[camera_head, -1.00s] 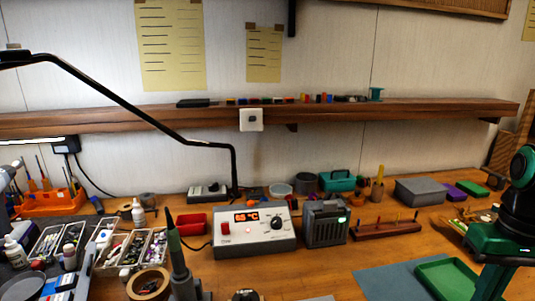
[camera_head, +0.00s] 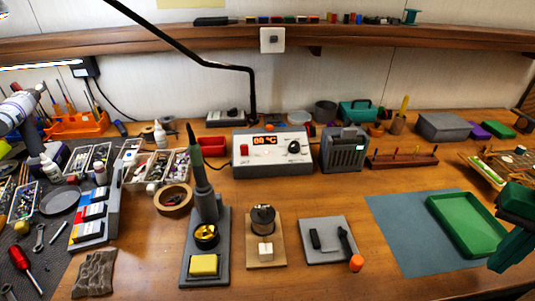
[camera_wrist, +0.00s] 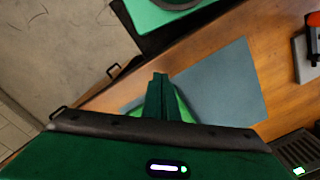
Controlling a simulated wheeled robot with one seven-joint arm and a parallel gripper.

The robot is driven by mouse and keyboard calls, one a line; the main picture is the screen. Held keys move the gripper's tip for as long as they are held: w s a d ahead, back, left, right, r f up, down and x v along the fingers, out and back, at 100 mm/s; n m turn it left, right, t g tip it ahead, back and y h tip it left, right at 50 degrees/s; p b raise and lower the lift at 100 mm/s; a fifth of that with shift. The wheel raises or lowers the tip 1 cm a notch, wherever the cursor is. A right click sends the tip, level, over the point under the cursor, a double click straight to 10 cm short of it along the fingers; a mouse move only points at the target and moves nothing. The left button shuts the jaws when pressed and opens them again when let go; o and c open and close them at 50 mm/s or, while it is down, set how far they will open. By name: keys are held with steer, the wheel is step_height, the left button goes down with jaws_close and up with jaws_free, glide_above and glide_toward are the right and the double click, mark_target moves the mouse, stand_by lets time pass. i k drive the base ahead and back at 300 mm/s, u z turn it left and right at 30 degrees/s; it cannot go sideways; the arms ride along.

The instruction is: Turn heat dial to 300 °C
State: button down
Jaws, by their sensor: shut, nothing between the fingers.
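The light grey heating station (camera_head: 270,165) stands at the back middle of the wooden bench in the head view. Its black round heat dial (camera_head: 294,147) is on the right of the front panel. The orange display (camera_head: 264,140) is lit and shows a °C reading, but its digits are too small to read surely. A red switch (camera_head: 244,149) is on the left. My green gripper is at the right edge of the head view, far right of and nearer than the dial. In the wrist view its fingers (camera_wrist: 158,82) are together and empty, above the bench.
A dark grey vented box (camera_head: 343,150) stands right beside the station. A soldering iron in its stand (camera_head: 204,240) rises in front of it, to the left. A green tray (camera_head: 466,226) lies on a blue-grey mat (camera_head: 400,225). Bare wood lies between station and mat.

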mark_target(293, 147)
steer(key=z, duration=0.15)
steer(key=k, duration=1.2)
steer(key=u, duration=0.5)
steer(key=i, duration=1)
steer(key=z, duration=0.05)
